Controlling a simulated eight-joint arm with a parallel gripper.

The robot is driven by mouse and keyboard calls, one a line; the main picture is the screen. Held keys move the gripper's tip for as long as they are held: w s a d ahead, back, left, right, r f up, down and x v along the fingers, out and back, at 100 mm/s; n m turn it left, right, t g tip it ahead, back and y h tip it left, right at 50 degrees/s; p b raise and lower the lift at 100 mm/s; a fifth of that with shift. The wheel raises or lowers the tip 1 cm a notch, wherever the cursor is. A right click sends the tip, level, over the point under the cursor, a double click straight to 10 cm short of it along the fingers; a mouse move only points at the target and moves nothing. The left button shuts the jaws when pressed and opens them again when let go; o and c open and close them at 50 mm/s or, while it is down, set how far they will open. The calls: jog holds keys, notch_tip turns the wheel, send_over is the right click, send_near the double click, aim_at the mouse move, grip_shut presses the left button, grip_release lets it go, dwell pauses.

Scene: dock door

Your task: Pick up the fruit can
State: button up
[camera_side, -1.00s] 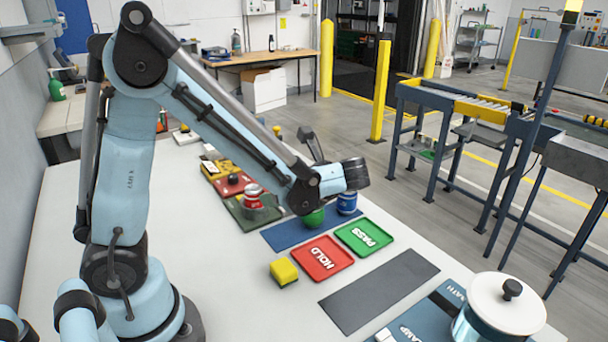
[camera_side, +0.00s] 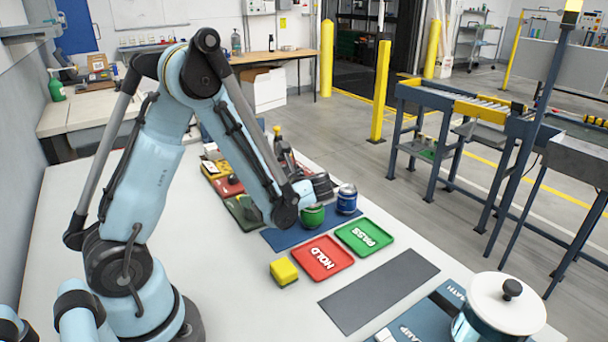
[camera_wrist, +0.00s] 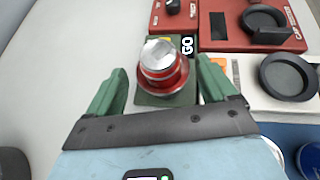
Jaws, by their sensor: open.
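Gaps show between the fingers and the can, and nothing is held. A green can (camera_side: 313,217) and a blue can (camera_side: 346,200) stand on a blue mat (camera_side: 283,238). I cannot read any can's label, so I cannot tell which one is fruit.
A red HOLD tray (camera_side: 322,258), a green PASS tray (camera_side: 363,237) and a yellow block (camera_side: 283,271) lie nearer the front. A dark grey mat (camera_side: 378,290) is empty. A lidded pot (camera_side: 498,312) stands at the front right. Red fixtures (camera_wrist: 225,30) lie beyond the can.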

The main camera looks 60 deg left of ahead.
jog(key=shift+x, duration=1.1)
jog(key=c, duration=1.4)
jog(key=shift+o, duration=0.2)
jog(key=shift+r, duration=0.1)
